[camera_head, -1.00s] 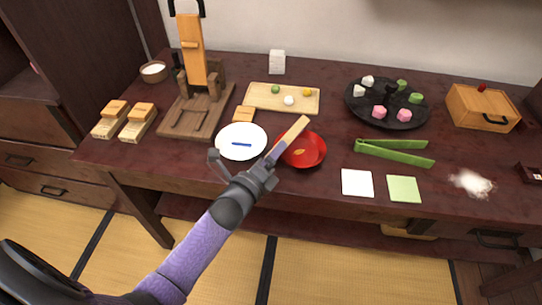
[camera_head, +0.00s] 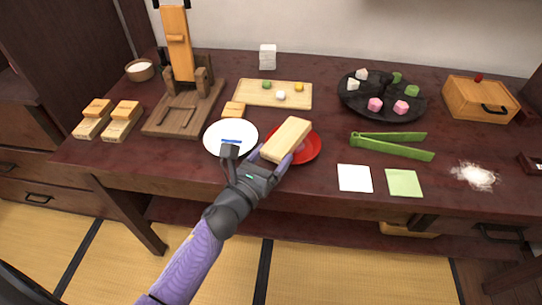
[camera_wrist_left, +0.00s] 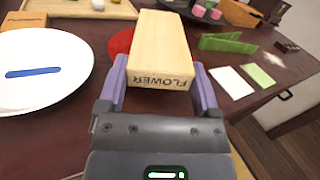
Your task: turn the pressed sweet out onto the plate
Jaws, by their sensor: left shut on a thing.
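My left gripper (camera_head: 268,168) is shut on a pale wooden mould (camera_head: 287,139), whose near end reads "FLOWER" in the left wrist view (camera_wrist_left: 160,50). The mould is held above the table, partly over the red plate (camera_head: 312,147). The white plate (camera_head: 209,139) lies just left of the mould, with a blue strip (camera_head: 232,141) on it; the white plate also shows in the left wrist view (camera_wrist_left: 70,95). No sweet shows on the mould's visible faces. My right gripper is not in view.
The front right has white powder (camera_head: 474,176).

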